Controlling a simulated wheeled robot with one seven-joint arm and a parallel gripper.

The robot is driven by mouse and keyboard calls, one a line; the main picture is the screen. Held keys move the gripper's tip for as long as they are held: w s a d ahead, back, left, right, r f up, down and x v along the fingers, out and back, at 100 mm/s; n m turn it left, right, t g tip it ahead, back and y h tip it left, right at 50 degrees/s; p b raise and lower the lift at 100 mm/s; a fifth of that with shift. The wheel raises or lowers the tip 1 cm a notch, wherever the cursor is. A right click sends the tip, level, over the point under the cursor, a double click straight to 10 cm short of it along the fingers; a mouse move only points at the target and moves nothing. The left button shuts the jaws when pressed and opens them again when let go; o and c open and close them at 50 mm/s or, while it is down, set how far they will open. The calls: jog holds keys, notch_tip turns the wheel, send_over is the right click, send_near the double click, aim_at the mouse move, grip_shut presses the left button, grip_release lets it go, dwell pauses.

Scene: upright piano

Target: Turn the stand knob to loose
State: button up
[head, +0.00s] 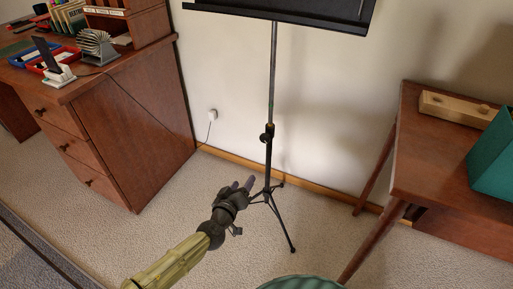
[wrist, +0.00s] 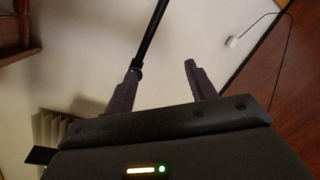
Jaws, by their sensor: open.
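A black music stand (head: 271,95) stands on the carpet by the wall, with a thin pole on a tripod base. The stand knob (head: 266,136) is a small dark piece at the collar partway up the pole. My gripper (head: 244,185) is low, in front of the lower pole and left of it, below the knob. In the wrist view my gripper (wrist: 162,82) has its two fingers apart with nothing between them. The pole and a dark collar (wrist: 137,65) show close to the left finger; I cannot tell if they touch. The knob itself is not clear there.
A wooden desk (head: 135,135) with drawers stands on the left, with books and small items on top. A brown table (head: 440,160) with a wooden box (head: 455,108) and a teal object (head: 495,158) is on the right. A cord runs to a wall outlet (head: 212,115). Carpet is free between them.

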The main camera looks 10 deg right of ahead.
aim_at(264, 140)
jog(key=s+a+r+m+t+h+p, duration=0.1)
jog(key=s+r+m+h+p, duration=0.1)
jog(key=r+m, duration=0.4)
jog(key=s+m, duration=0.1)
jog(key=m, duration=0.2)
jog(key=shift+a+r+h+p, duration=0.3)
jog(key=shift+a+h, duration=0.05)
jog(key=shift+h, duration=0.05)
jog(key=shift+s, duration=0.1)
jog(key=b+x, duration=0.5)
jog(key=x, duration=1.1)
jog(key=shift+f, duration=0.15)
jog(key=shift+w+d, duration=0.35)
jog(key=shift+w, duration=0.3)
